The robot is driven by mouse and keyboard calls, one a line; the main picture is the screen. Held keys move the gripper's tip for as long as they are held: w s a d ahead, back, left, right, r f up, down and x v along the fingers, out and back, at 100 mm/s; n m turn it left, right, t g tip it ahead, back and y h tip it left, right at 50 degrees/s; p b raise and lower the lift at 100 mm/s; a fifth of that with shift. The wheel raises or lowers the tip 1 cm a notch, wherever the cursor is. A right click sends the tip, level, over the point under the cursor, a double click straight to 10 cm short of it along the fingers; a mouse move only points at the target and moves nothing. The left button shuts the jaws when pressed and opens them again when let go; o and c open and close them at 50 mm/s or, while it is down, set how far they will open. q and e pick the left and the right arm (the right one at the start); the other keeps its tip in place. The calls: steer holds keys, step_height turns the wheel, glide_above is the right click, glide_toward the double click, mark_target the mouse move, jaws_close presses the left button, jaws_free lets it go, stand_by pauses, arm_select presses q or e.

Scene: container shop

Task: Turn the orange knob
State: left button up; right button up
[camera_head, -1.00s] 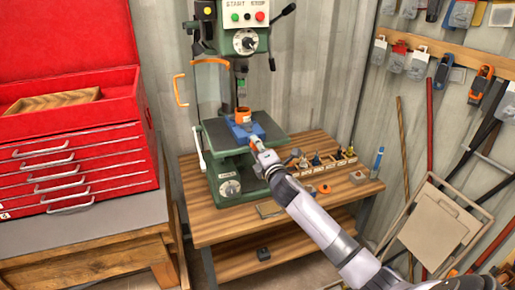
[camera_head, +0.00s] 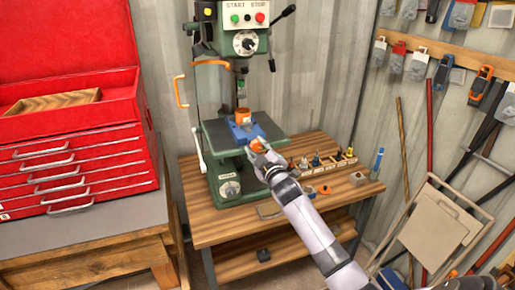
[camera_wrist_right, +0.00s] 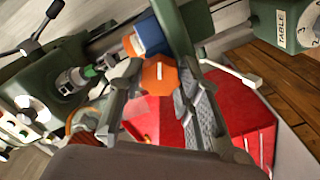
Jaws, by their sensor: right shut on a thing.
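The orange knob (camera_head: 258,145) is at the front of the blue vise (camera_head: 246,131) on the green drill press table. In the right wrist view the knob (camera_wrist_right: 159,77) is an orange, many-sided disc with a short white mark, facing the camera. My right gripper (camera_head: 260,148) is at the knob, and its two fingers (camera_wrist_right: 155,92) lie on either side of it, shut on it. An orange block (camera_head: 243,114) sits in the vise behind the knob. My left gripper is in neither view.
The drill chuck (camera_head: 241,87) hangs above the vise. The clear guard with an orange handle (camera_head: 180,91) is swung out to the left. Small tools (camera_head: 315,161) stand on the bench at right. A red tool chest (camera_head: 75,172) is at far left.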

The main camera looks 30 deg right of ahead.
steer(key=m, duration=0.3)
steer(key=shift+m, duration=0.4)
steer(key=shift+f+m+p, duration=0.1)
steer(key=shift+m+p, duration=0.25)
steer(key=shift+m, duration=1.35)
steer(key=o, duration=1.1)
steer(key=shift+o, duration=0.2)
steer(key=shift+s, duration=0.1)
steer(key=v, duration=1.2)
